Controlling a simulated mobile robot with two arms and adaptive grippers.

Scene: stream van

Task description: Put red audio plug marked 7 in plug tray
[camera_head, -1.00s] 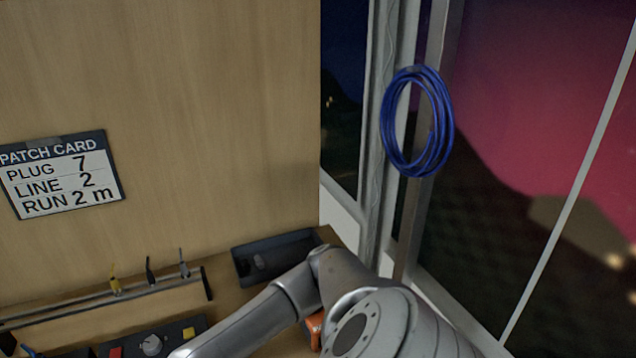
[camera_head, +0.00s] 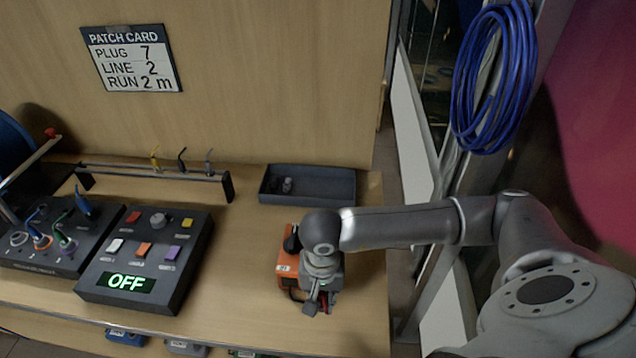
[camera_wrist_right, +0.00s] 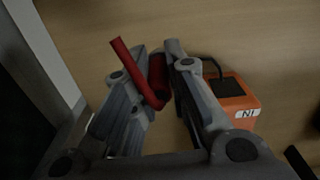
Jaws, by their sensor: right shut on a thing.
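My right gripper (camera_head: 318,300) is over the right part of the table. In the right wrist view its fingers (camera_wrist_right: 160,78) are shut on a red plug (camera_wrist_right: 158,88), which has a bent red stem sticking out to the left. No number can be read on it. In the head view the gripper mostly hides the plug. The dark rectangular plug tray (camera_head: 325,188) lies behind the gripper at the table's back right, apart from it. A small grey piece (camera_head: 287,185) lies in its left part. My left gripper is not in view.
An orange box (camera_head: 287,262) stands right beside the right gripper. A rack (camera_head: 150,172) with several plugs stands left of the tray. A control panel (camera_head: 140,262) reading OFF and a patch box (camera_head: 50,235) are further left. A blue cable coil (camera_head: 495,80) hangs at right.

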